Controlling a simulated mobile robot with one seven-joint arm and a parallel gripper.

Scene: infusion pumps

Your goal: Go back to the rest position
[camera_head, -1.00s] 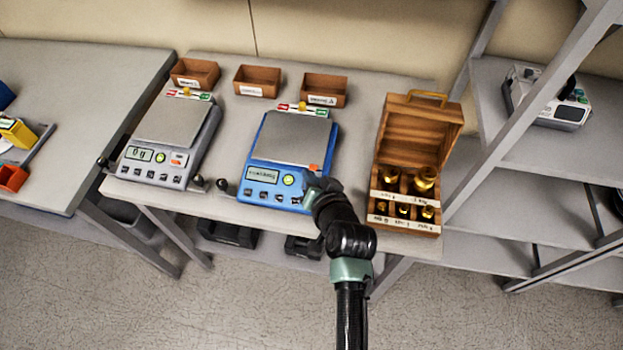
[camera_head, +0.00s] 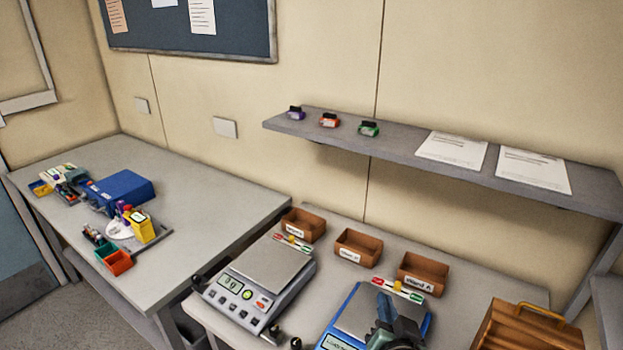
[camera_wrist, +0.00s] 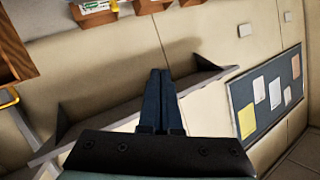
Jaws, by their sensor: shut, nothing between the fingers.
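My gripper shows in the wrist view (camera_wrist: 160,74), its two dark fingers pressed together with nothing between them. It points towards the cream wall, with the wall shelf (camera_wrist: 205,82) behind it. In the head view my dark gripper and wrist (camera_head: 388,328) are at the bottom, in front of the blue scale (camera_head: 347,338), and hide part of its pan. The gripper looks raised above the scale; any exact gap is unclear. No held object is visible.
A grey scale (camera_head: 262,275) stands left of the blue one. Wooden bins (camera_head: 358,248) line the bench back. A wooden box (camera_head: 522,332) stands at right, cut off below. The wall shelf (camera_head: 400,158) overhangs the bench. A side table (camera_head: 185,185) holds several items.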

